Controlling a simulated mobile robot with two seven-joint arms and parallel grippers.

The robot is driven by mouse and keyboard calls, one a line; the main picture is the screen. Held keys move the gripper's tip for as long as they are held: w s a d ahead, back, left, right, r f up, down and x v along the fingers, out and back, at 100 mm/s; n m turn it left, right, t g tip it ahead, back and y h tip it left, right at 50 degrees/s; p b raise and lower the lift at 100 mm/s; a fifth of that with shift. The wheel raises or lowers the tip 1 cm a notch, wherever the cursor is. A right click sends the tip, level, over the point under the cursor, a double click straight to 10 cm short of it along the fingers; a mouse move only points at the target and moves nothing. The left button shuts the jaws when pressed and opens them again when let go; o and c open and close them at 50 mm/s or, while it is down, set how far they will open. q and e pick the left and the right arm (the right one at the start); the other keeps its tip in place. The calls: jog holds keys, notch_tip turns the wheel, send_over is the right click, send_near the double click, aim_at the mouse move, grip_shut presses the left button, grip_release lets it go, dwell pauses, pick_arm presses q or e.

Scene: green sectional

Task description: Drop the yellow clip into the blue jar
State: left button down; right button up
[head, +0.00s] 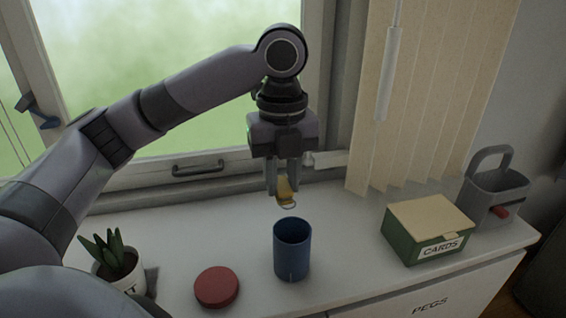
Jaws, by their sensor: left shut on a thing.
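The yellow clip (286,192) hangs between the fingers of my left gripper (283,184), which is shut on it. A thin wire loop shows at the clip's lower end. The blue jar (291,256) stands upright and open on the white counter. The clip is held in the air, above the jar's rim in the picture and apart from it. The jar's inner bottom is hidden. My right gripper is not in view.
A red round lid (217,287) lies left of the jar. A potted plant (117,264) stands at the far left. A green card box (427,230) and a grey caddy (494,190) stand to the right. Blinds (425,90) hang behind. Counter around the jar is clear.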

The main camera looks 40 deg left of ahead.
aim_at(282, 184)
pick_arm(q)
jog(key=shift+f, duration=1.65)
jog(key=c, duration=0.8)
grip_release()
jog(key=shift+r, duration=3.6)
jog(key=shift+s+f, duration=0.1)
